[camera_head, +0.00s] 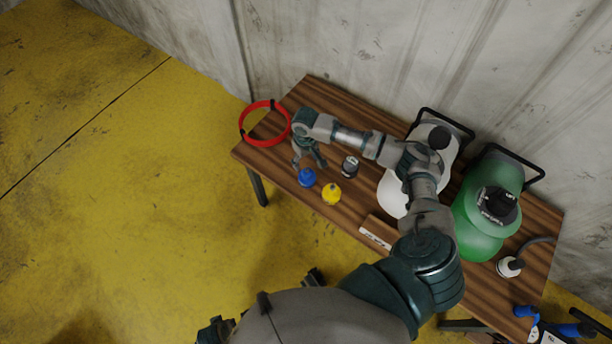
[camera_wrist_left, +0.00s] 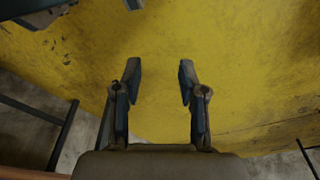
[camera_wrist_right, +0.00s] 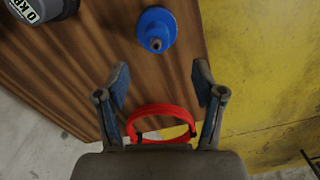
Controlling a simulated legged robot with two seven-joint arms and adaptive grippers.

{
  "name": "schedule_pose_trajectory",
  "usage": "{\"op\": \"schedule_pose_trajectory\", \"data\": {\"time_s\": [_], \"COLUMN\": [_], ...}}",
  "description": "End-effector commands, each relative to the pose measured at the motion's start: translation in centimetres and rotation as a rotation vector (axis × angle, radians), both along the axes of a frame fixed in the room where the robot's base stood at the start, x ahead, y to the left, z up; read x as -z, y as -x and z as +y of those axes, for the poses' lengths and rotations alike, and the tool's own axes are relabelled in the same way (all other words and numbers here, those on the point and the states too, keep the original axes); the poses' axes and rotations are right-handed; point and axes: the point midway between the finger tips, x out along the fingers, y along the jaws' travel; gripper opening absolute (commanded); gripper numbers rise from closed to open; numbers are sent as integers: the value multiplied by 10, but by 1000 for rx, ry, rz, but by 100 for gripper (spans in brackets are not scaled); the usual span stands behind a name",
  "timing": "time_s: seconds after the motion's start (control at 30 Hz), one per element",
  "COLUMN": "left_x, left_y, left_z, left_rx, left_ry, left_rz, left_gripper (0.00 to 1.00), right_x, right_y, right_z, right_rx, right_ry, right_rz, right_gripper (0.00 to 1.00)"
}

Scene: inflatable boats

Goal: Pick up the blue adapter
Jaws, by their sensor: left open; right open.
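The blue adapter (camera_head: 307,177) stands on the wooden table near its front edge. It also shows in the right wrist view (camera_wrist_right: 156,30), beyond the fingertips and roughly in line with the gap between them. My right gripper (camera_head: 309,165) is open and empty, close to the adapter on its far side; I cannot tell the exact height between them. Its open fingers also show in the right wrist view (camera_wrist_right: 160,82). My left gripper (camera_wrist_left: 157,75) is open and empty over the yellow floor in the left wrist view.
On the wooden table (camera_head: 282,172) are a red ring (camera_head: 244,138) at the left end, a yellow adapter (camera_head: 331,194), a dark grey cap (camera_head: 350,166), a white container (camera_head: 391,190) and a green container (camera_head: 477,243). A wall stands behind the table.

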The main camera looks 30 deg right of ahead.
Motion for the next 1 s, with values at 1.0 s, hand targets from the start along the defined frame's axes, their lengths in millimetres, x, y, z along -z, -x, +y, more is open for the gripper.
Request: {"op": "schedule_pose_trajectory", "data": {"time_s": [1.0], "left_x": [-62], "left_y": [-11], "left_z": [0], "left_rx": [-7], "left_ry": [-1], "left_rz": [-20], "left_gripper": [42], "right_x": [83], "right_y": [2], "right_z": [-5], "right_rx": [-1], "right_ry": [0], "right_rz": [-1], "right_gripper": [43]}}
